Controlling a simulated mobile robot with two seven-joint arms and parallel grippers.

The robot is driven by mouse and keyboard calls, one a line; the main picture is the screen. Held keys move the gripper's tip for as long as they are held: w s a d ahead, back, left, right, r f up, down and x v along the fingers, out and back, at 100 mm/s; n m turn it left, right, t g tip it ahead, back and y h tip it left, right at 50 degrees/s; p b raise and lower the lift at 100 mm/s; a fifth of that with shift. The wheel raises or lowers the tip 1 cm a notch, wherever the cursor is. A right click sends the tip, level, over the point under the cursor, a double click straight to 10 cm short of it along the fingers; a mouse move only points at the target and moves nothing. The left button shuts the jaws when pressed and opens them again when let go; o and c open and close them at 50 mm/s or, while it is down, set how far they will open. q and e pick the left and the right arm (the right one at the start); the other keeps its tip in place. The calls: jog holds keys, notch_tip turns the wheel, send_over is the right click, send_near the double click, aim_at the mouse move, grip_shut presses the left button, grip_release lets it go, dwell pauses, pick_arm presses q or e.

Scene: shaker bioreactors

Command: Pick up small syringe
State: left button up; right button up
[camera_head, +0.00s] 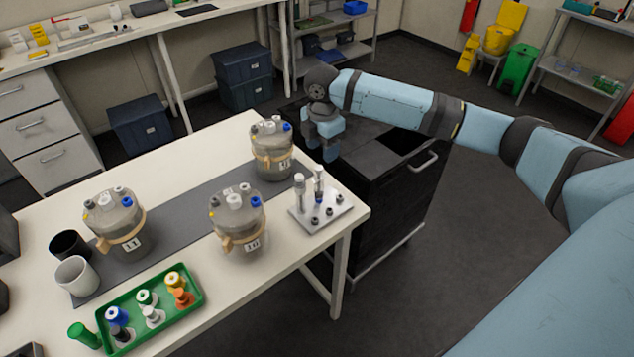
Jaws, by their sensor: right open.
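A metal rack (328,216) stands at the right corner of the white table. Two slim upright syringe-like items stand in it, a left one (300,188) and a right one (319,184) with blue near its foot. I cannot tell clearly which is the small syringe. My right gripper (325,158) points down just behind and above the rack. It is open and looks empty, apart from both items. Its fingertips are small and hard to make out. My left gripper is out of view.
Three lidded vessels (120,225) stand on a grey mat (165,255). A green tray (194,301) of coloured-cap bottles and two cups (76,277) are at the front left. A black cart (375,195) stands beyond the table's right edge, under my right arm.

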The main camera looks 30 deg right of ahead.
aim_at(322, 175)
jog(key=f, duration=0.5)
jog(key=shift+w, duration=0.25)
jog(key=f, duration=0.5)
jog(key=shift+s+d+f+p, duration=0.1)
jog(key=shift+s+p, duration=0.1)
jog(key=shift+p, duration=0.2)
jog(key=c, duration=1)
